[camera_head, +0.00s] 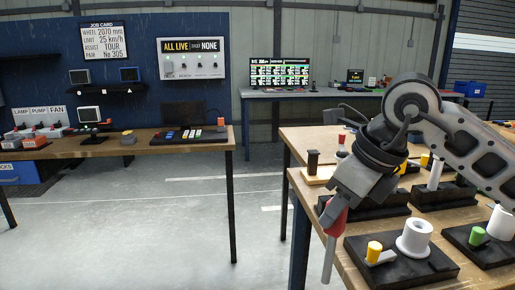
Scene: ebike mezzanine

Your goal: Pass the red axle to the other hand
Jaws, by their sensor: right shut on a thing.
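The red axle (335,219) has a red upper part and a grey shaft that hangs down past the left edge of the right-hand table (308,203). My right gripper (343,200) is shut on its upper end and holds it tilted slightly, clear of the tabletop. The fingers hide the top of the axle. My left gripper is not in this view.
On the right-hand table, a black block (398,265) bears a white spool (415,236) and a yellow peg (374,250). A green peg (477,235) stands farther right. A workbench (170,147) stands left; open floor (160,220) lies between.

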